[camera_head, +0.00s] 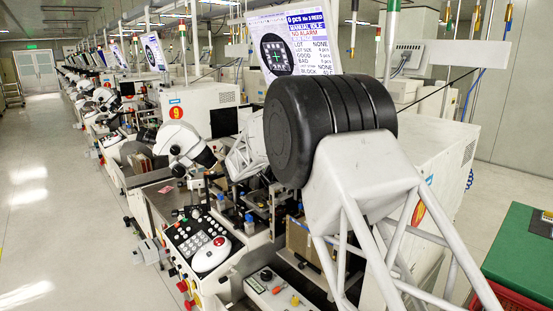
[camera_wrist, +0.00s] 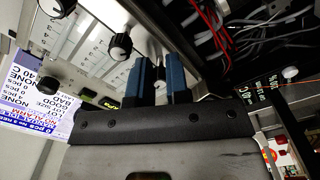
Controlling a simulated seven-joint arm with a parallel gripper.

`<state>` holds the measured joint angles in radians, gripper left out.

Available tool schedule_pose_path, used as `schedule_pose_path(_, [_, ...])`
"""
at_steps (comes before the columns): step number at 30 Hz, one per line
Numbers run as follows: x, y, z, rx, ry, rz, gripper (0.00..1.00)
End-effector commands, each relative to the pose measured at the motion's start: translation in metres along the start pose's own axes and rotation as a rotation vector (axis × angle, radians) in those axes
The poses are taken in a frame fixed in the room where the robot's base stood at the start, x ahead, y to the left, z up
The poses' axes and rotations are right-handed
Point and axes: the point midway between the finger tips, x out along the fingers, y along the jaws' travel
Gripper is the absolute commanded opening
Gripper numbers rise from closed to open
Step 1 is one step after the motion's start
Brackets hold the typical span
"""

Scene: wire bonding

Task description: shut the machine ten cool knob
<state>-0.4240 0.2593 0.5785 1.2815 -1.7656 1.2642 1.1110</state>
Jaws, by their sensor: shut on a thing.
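In the wrist view my gripper (camera_wrist: 159,62) has its two blue fingers close together at a pale panel (camera_wrist: 92,38) with number scales. It is shut on a knob, which is mostly hidden between the fingertips. Whether this is the cool knob cannot be read. One black knob with a pale face (camera_wrist: 120,46) sits just left of the fingers, apart from them. Another black knob (camera_wrist: 46,85) is at the lower left, and part of a further one shows at the top left edge. In the head view my own arm hides the gripper and the panel.
An open bay with red and grey wires (camera_wrist: 220,35) lies right of the fingers. A lit screen (camera_wrist: 38,98) is at the left. In the head view a microscope (camera_head: 187,142) and a keypad (camera_head: 195,236) stand left of my arm. A green-topped box (camera_head: 520,250) is at the right.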

Motion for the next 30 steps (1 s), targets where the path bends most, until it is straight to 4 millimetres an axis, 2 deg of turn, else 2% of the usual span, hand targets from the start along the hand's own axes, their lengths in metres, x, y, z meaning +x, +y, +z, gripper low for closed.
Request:
schedule_pose_path(13, [0.0003, -0.0001, 0.0006, 0.014, -0.001, 0.0, 0.0])
schedule_pose_path(14, [0.0003, -0.0001, 0.0006, 0.014, -0.001, 0.0, 0.17])
schedule_pose_path(16, [0.0003, -0.0001, 0.0005, 0.014, -0.001, 0.0, 0.26])
schedule_pose_path(30, [-0.0071, -0.0002, 0.0, 0.014, 0.0, 0.0, 0.26])
